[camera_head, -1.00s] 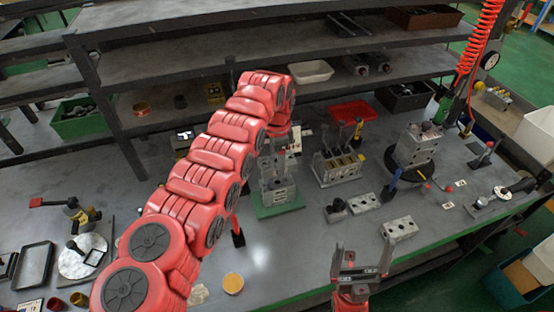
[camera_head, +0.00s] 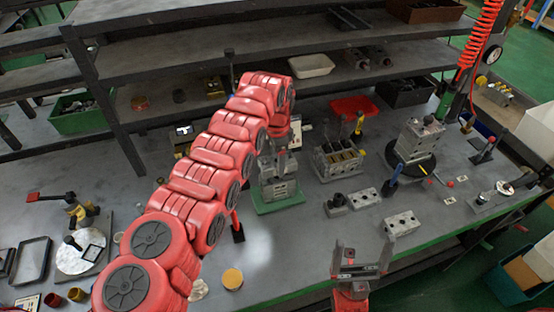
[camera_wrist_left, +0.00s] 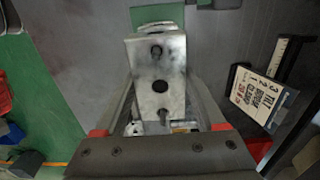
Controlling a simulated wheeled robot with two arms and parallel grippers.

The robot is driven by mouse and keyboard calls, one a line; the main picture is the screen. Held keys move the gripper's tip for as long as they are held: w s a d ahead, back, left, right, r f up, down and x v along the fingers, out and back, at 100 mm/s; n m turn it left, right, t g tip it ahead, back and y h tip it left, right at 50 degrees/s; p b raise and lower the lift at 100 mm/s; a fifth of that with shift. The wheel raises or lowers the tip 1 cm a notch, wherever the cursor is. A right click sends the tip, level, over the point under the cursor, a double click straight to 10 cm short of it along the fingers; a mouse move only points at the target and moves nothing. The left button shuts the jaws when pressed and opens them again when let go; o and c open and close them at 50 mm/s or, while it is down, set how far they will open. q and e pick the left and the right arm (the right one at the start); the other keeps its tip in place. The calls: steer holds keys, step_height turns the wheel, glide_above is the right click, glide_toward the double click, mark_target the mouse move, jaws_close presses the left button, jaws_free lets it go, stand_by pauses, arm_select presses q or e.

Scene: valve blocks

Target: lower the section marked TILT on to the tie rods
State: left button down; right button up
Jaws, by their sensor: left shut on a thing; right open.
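My left gripper (camera_wrist_left: 160,108) is shut on a grey metal section (camera_wrist_left: 150,85), seen from above in the left wrist view. The section has a dark round hole in the middle, and a dark rod-like end shows at an opening on either side of it. I cannot read a TILT mark on it. In the head view, a metal stack (camera_head: 278,180) stands on a green plate (camera_head: 280,208) under my left wrist. My wrist hides its top, so I cannot tell how far the section sits down the rods. My right gripper (camera_head: 362,252) is open and empty at the front.
A lettered, numbered card (camera_wrist_left: 258,97) stands right of the stack in the left wrist view. A second valve block (camera_head: 338,160) stands to the right. Loose drilled blocks (camera_head: 402,223) lie nearer the front. Shelves (camera_head: 270,65) overhang the back. The bench left of centre is partly clear.

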arm_select(q)
steer(key=shift+f+b, duration=1.35)
steer(key=shift+f, duration=0.7)
jaws_free()
steer(key=shift+r, duration=0.1)
step_height(320, 180, up, 8)
steer(key=shift+d+r+b, duration=0.15)
steer(key=shift+b, duration=0.8)
step_height(320, 180, up, 9)
steer(key=p, duration=0.7)
